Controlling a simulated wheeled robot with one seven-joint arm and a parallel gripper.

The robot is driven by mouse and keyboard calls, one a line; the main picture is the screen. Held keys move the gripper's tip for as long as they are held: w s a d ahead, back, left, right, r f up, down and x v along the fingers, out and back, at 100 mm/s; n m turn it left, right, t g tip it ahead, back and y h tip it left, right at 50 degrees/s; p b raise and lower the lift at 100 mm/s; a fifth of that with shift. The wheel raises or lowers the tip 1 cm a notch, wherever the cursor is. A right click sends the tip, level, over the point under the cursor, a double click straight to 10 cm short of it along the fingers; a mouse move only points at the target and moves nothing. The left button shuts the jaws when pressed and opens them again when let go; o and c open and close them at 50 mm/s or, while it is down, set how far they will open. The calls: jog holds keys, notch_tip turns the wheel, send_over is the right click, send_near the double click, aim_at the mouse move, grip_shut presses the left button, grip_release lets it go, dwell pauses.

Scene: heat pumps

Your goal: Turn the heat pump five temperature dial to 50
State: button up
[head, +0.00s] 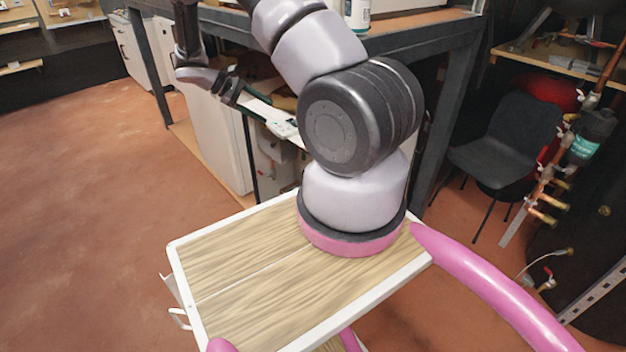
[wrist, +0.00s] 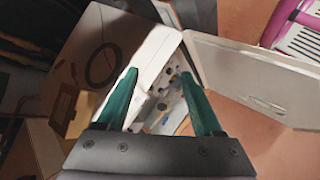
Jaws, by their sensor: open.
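In the wrist view my gripper (wrist: 158,76) has its two green fingers spread apart with nothing between them. Beyond the fingertips is an open white cabinet (wrist: 153,58) with small dark and blue parts inside. No number label is readable, and I cannot pick out the temperature dial or its setting. A white door or panel (wrist: 250,72) stands out to the right of the opening. In the head view my gripper (head: 240,92) reaches down near a white strip-like panel (head: 277,122) beside the workbench. Its fingers are small and partly obscured there.
A dark-framed workbench (head: 455,75) stands behind my arm, with white cabinets (head: 215,140) under it. A dark chair (head: 505,140) and copper pipework (head: 550,180) are at the right. The reddish floor (head: 90,190) at the left is clear.

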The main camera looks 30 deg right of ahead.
jog(key=s+d+f+n+t+h, duration=0.2)
jog(key=f+n+h, duration=0.15)
jog(key=f, duration=0.75)
jog(key=s+d+f+n+t+h, duration=0.15)
jog(key=f+n, duration=0.35)
jog(key=f, duration=0.6)
jog(key=s+d+f+n+t+h, duration=0.1)
jog(key=d+f+n+t+h, duration=0.25)
jog(key=f, duration=0.75)
jog(key=w+d, duration=0.1)
jog(key=d, duration=0.8)
jog(key=shift+d, duration=0.35)
jog(key=shift+f, duration=0.1)
grip_shut()
